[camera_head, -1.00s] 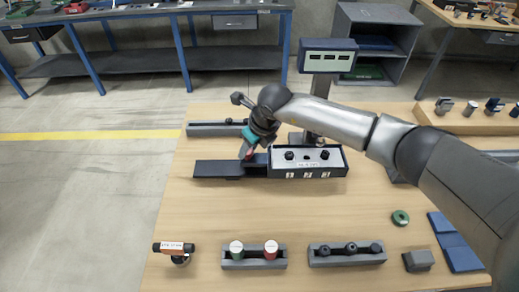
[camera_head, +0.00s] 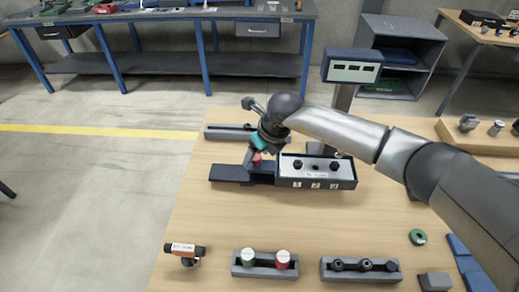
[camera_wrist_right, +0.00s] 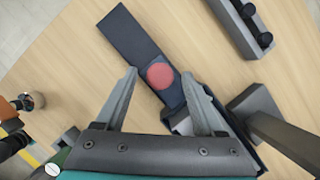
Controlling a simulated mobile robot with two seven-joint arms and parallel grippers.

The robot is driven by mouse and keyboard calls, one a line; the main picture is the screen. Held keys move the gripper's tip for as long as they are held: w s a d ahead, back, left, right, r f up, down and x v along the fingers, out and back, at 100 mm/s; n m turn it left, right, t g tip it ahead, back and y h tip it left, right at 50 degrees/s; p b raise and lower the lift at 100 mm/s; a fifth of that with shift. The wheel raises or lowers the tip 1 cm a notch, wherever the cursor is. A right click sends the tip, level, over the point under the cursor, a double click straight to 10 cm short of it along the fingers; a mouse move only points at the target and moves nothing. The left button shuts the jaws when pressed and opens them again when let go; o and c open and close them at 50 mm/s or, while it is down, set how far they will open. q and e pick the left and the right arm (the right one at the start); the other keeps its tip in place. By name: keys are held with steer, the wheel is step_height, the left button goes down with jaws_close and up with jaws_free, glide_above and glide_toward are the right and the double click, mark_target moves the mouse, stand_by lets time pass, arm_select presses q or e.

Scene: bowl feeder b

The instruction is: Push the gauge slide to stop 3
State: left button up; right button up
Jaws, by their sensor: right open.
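The gauge (camera_head: 317,183) is a dark box with a pale top on the bench, with small number labels along its front. Its dark flat slide (camera_head: 230,174) sticks out to the left of the box. A red round knob (camera_wrist_right: 160,76) stands on the slide and shows partly in the head view (camera_head: 257,159). My right gripper (camera_wrist_right: 159,73) is open. In the right wrist view its two fingers lie on either side of the knob, with gaps. I cannot tell whether either finger touches the slide. My left gripper is not in view.
A grey rack (camera_head: 222,133) lies behind the slide. A display on a post (camera_head: 352,67) stands behind the box. In front are an orange-labelled device (camera_head: 184,249), a rack with a green and a red piece (camera_head: 265,271), and a rack of black knobs (camera_head: 361,277). The bench between is clear.

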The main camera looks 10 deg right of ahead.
steer(key=v, duration=1.5)
steer(key=shift+s+d, duration=0.1)
